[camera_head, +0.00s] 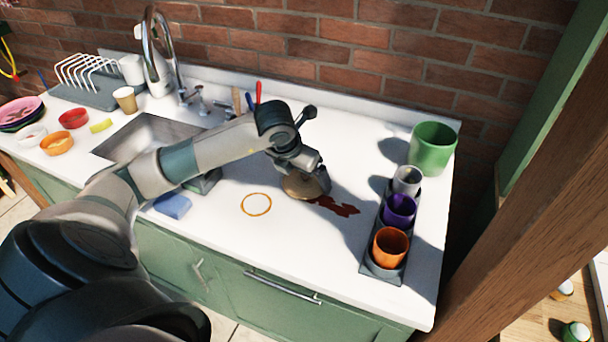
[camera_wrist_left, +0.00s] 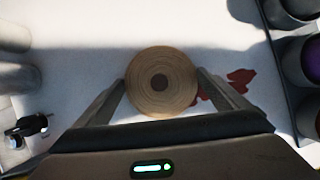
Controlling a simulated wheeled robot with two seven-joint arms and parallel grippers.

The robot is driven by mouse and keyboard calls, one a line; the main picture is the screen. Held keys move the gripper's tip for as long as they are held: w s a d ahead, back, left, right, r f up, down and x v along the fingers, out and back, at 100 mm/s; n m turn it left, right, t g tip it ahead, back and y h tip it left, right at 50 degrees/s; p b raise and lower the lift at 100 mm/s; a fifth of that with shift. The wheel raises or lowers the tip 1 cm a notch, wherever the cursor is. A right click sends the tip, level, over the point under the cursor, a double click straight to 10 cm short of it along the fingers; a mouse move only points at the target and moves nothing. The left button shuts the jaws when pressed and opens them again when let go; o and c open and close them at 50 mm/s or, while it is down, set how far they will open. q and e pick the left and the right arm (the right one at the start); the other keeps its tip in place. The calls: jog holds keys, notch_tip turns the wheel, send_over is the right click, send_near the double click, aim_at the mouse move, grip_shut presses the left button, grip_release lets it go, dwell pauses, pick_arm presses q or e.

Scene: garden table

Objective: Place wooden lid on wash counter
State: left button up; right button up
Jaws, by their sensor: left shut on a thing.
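The wooden lid (camera_wrist_left: 162,100) is a round, light-brown disc with rings and a dark centre. In the left wrist view it sits between the two fingers of my left gripper (camera_wrist_left: 160,84), which is shut on it. In the head view the lid (camera_head: 299,187) shows partly under my left gripper (camera_head: 308,184), over the white wash counter (camera_head: 300,245). I cannot tell whether the lid touches the counter. A yellow-orange ring (camera_head: 256,204) is on the counter to its left, and a dark red stain (camera_head: 338,206) is to its right. My right gripper is not in view.
A grey rack (camera_head: 367,262) with orange, purple and grey cups stands at the right, near a green pot (camera_head: 432,148). A blue sponge (camera_head: 173,206) lies at the front left, near the sink (camera_head: 145,137). The front middle of the counter is clear.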

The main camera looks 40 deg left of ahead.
pick_arm(q)
jog(key=o, duration=0.8)
jog(key=shift+c, duration=0.2)
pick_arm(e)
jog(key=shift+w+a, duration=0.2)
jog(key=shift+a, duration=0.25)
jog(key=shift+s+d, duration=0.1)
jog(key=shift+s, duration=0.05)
pick_arm(q)
jog(key=shift+r, duration=0.1)
jog(key=v, duration=0.2)
jog(key=shift+s+r+b, duration=0.1)
jog(key=shift+r+b, duration=0.15)
jog(key=shift+b, duration=0.05)
jog(key=b+v, duration=0.1)
jog(key=v, duration=0.8)
jog(key=shift+r, duration=0.25)
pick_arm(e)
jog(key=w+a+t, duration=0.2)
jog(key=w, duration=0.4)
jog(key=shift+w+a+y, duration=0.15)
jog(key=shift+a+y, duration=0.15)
